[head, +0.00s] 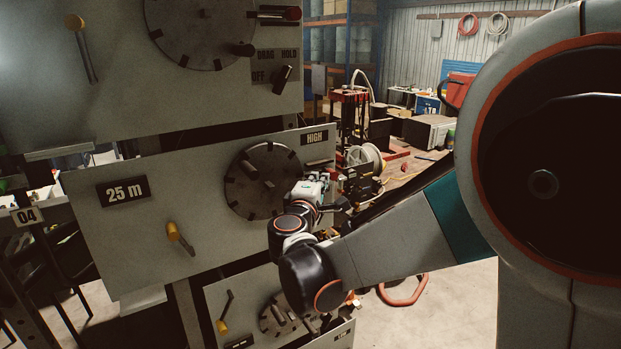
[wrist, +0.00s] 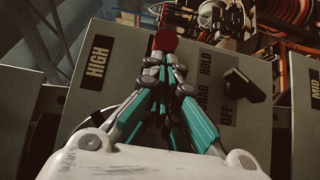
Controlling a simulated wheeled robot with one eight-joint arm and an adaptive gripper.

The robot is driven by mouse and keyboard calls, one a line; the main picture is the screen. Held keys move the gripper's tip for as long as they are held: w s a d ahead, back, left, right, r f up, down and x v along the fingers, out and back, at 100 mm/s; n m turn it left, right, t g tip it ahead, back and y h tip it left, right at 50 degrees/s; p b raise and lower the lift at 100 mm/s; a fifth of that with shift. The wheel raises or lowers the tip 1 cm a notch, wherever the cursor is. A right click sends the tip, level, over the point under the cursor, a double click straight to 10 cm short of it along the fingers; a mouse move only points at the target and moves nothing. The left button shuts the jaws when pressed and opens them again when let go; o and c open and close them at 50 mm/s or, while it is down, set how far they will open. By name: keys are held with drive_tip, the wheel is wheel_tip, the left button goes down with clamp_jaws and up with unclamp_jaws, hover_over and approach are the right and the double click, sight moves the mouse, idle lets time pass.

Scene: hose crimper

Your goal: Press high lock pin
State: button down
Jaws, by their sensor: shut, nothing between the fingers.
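The high lock pin shows as a round red knob (wrist: 165,40) on the panel marked HIGH in the wrist view. My gripper (wrist: 165,64) is shut and empty, with its fingertips pointing at the knob and overlapping its near edge. I cannot tell whether they touch it. In the head view the HIGH panel (head: 88,228) is the middle one, with a dark notched disc (head: 262,180). My gripper (head: 326,180) is at the right end of this panel, beside the disc. The arm hides the red knob there.
A black selector knob (wrist: 238,86) by the DRAG, HOLD and OFF labels stands right of my gripper in the wrist view. An upper panel (head: 150,100) and a lower panel (head: 215,300) flank the HIGH panel. A yellow-tipped lever (head: 174,232) sits at its left.

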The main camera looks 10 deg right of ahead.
drive_tip(key=shift+w, duration=0.15)
drive_tip(key=d, duration=0.1)
drive_tip(key=w+d+b, duration=0.1)
drive_tip(key=shift+d, duration=0.35)
idle(0.5)
